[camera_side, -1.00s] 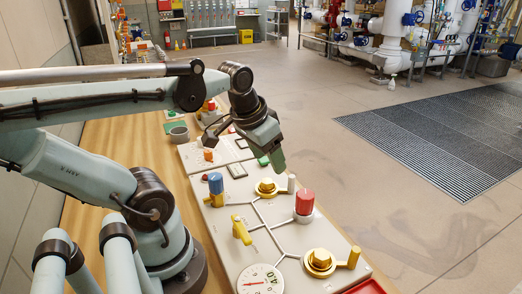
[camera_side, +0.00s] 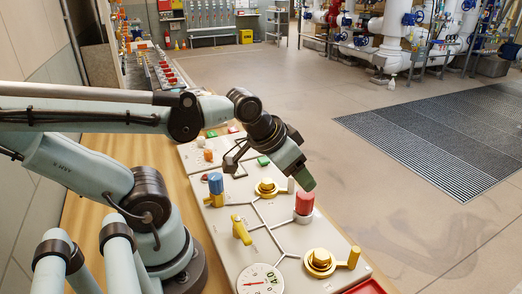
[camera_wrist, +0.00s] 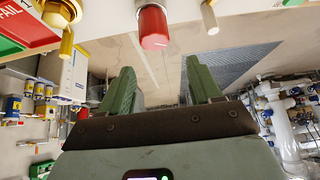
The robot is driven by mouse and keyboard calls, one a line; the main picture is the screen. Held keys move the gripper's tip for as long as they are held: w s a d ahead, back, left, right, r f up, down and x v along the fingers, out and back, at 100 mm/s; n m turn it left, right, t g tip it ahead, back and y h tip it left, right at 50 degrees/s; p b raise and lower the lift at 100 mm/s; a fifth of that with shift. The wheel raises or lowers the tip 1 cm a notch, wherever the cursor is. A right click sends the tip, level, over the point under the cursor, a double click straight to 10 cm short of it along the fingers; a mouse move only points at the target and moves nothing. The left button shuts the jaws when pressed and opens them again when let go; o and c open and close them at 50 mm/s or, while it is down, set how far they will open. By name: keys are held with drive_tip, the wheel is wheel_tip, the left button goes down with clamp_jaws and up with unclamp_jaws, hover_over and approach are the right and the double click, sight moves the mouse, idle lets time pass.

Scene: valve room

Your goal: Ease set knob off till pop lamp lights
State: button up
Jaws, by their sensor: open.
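A red ribbed knob (camera_side: 305,204) stands upright on a pale round base at the right of the grey valve panel (camera_side: 292,238). It also shows at the top of the wrist view (camera_wrist: 153,27). A blue knob (camera_side: 215,184) stands at the panel's left. I cannot read which one is the set knob. My gripper (camera_side: 307,184) is just above the red knob; in the wrist view its two green fingers (camera_wrist: 163,88) are apart with nothing between them.
The panel also carries a yellow handle (camera_side: 241,230), brass valves (camera_side: 320,262) with levers and a dial gauge (camera_side: 260,279). A red tray (camera_side: 368,287) lies at the near right edge. A red-and-green FAIL marking (camera_wrist: 22,22) shows in the wrist view. Open floor lies to the right.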

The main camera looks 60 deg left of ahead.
drive_tip(key=s+a+r+n+g+y, duration=0.1)
drive_tip(key=s+a+r+n+g, duration=0.15)
drive_tip(key=s+a, duration=0.4)
wheel_tip(320, 180, up, 3)
drive_tip(key=n+g+h, duration=0.1)
drive_tip(key=n+g, duration=0.3)
hover_over(215, 176)
drive_tip(key=shift+a+f, duration=0.1)
drive_tip(key=shift+f, duration=5.85)
drive_tip(key=c, duration=1)
drive_tip(key=shift+n, duration=0.85)
drive_tip(key=shift+c, duration=0.2)
drive_tip(key=o, duration=1)
